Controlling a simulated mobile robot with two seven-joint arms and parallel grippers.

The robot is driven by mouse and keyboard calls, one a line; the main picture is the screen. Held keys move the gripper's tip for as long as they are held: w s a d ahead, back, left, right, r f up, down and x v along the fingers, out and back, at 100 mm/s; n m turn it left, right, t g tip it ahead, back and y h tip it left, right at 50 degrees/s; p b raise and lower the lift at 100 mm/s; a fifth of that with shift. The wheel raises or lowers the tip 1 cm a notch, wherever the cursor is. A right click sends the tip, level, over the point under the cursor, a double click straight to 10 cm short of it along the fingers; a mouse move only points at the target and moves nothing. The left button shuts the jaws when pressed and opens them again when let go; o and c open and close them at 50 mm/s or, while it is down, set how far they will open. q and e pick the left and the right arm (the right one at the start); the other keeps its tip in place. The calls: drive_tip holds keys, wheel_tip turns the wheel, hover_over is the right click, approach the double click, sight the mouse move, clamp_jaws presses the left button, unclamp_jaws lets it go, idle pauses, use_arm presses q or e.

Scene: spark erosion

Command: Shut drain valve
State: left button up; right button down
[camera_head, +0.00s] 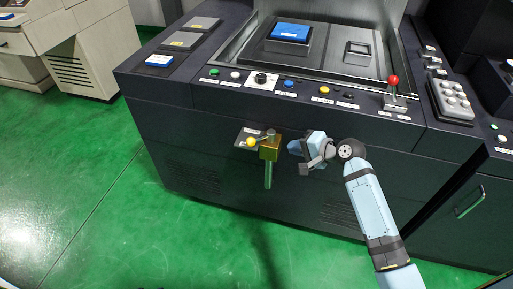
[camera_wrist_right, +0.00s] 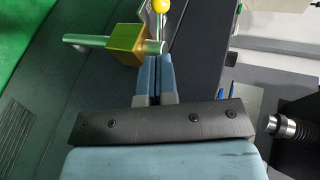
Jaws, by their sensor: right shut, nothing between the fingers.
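The drain valve (camera_head: 269,150) is a brass block on the dark machine's front panel, with a pipe (camera_head: 268,177) pointing down. Its lever ends in a yellow knob (camera_head: 250,143), which sits to the left of the block. In the right wrist view the brass block (camera_wrist_right: 127,42) lies just beyond my fingertips, and the yellow knob (camera_wrist_right: 160,5) is at the top edge. My right gripper (camera_head: 294,147) is to the right of the valve. In the right wrist view its fingers (camera_wrist_right: 157,59) are shut and empty; I cannot tell whether they touch the valve. My left gripper is not in view.
The machine's control row sits above the valve, with several buttons, a selector (camera_head: 261,79) and a red-knobbed lever (camera_head: 393,81). A cabinet handle (camera_head: 470,202) is at the right. The green floor (camera_head: 180,225) in front is clear.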

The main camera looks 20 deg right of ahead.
sight(255, 142)
drive_tip(key=b+x, duration=0.1)
drive_tip(key=x, duration=1.1)
drive_tip(key=shift+w+a+f, duration=0.1)
drive_tip(key=shift+w+a, duration=0.05)
drive_tip(key=shift+a, duration=0.1)
drive_tip(key=shift+w+a+f, duration=0.15)
drive_tip(key=shift+w+a, duration=0.1)
drive_tip(key=shift+w, duration=0.05)
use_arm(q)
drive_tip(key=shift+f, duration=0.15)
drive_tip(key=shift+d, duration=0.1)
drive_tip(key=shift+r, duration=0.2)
use_arm(e)
drive_tip(key=shift+w, duration=0.1)
